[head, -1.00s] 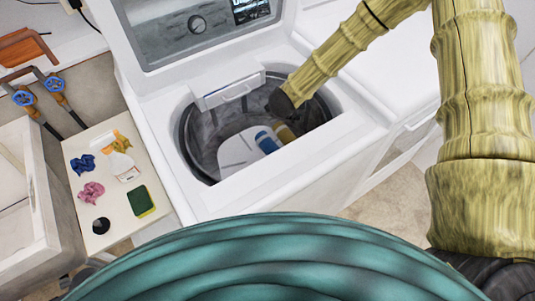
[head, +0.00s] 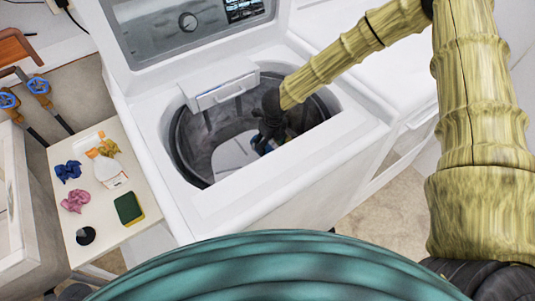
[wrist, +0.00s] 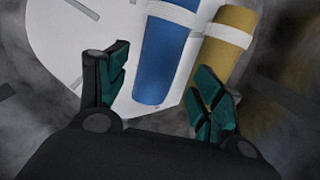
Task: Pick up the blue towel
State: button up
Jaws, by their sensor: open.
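The blue towel (wrist: 163,62) is a roll with a white band, lying on a white surface inside the washer drum. In the head view only a bit of the blue towel (head: 266,149) shows below my gripper (head: 268,140). In the wrist view my gripper (wrist: 160,90) is open, with one dark green-padded finger on each side of the towel's near end. Nothing is held. I cannot tell how far the fingertips are above the towel.
A yellow-brown roll (wrist: 222,45) with a white band lies close beside the blue towel, near the right finger. The washer's rim (head: 290,158) surrounds the opening. A small table (head: 108,208) with cloths, a bottle and a sponge stands left.

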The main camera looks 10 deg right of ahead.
aim_at(268, 150)
jog(key=shift+w+a+f+p, duration=0.1)
jog(key=shift+w+f+p, duration=0.2)
jog(key=shift+f, duration=1.05)
jog(key=shift+w+a+f+p, duration=0.15)
jog(key=shift+f+p, duration=0.3)
jog(key=shift+f, duration=0.95)
jog(key=shift+w+a+f+p, duration=0.1)
jog(key=shift+w+f+p, duration=0.2)
jog(key=shift+f, duration=1.05)
jog(key=shift+s, duration=0.1)
jog(key=c, duration=1)
jog(key=shift+o, duration=0.2)
jog(key=shift+r, duration=0.15)
notch_tip(268, 150, up, 8)
jog(key=shift+r+b, duration=0.2)
jog(key=shift+b, duration=0.75)
jog(key=shift+d+r, duration=0.1)
jog(key=shift+r, duration=0.6)
